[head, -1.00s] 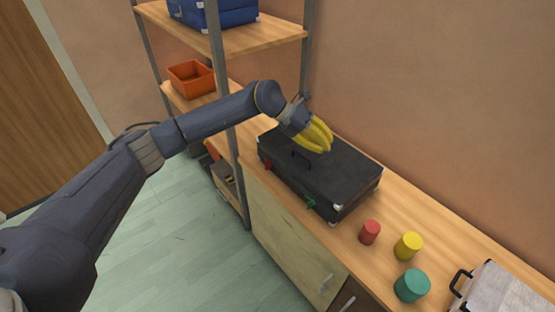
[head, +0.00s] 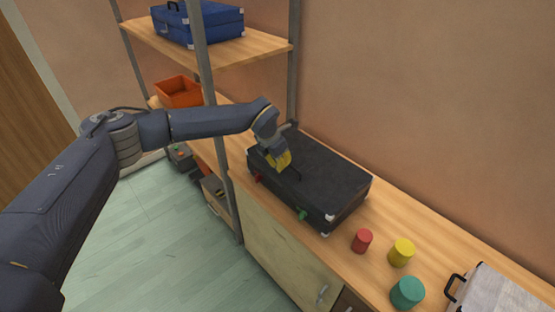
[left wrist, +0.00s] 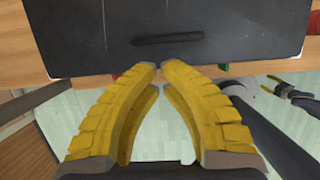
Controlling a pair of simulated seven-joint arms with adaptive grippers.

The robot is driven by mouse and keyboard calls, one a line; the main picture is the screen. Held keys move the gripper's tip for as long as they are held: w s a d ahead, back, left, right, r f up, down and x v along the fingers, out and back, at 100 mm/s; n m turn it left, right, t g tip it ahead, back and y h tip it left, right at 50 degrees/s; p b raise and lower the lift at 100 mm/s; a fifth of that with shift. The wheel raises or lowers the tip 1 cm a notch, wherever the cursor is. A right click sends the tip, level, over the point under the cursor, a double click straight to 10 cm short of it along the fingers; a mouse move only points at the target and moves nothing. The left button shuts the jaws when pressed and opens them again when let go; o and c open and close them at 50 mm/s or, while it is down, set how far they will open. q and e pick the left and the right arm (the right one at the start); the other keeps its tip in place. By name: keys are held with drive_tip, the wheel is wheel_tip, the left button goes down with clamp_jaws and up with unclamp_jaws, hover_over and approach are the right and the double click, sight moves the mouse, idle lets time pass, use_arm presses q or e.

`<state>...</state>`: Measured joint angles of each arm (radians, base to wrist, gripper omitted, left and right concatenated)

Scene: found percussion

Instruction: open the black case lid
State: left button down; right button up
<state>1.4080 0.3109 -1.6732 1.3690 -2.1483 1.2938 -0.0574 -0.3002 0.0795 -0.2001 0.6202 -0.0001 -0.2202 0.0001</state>
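The black case (head: 325,175) lies on the wooden counter with its lid down. A red latch (head: 258,178) and a green latch (head: 303,214) are on its front side. Its dark handle (left wrist: 168,39) shows in the left wrist view just beyond my fingertips. My left gripper (head: 284,162) is over the front left part of the case, with its yellow fingers pointing down. In the left wrist view the fingertips are narrowly apart, with nothing seen between them; contact with the case cannot be told.
Red (head: 362,240), yellow (head: 402,252) and teal (head: 408,292) cylinders stand right of the case. A grey-white case (head: 497,292) is at the lower right. A metal shelf post (head: 208,90) rises near my left arm. An orange bin (head: 180,92) and blue case (head: 205,22) sit on shelves.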

sight(284, 175)
use_arm(q)
drive_tip(key=shift+x, duration=2.65)
drive_tip(key=shift+r, duration=0.1)
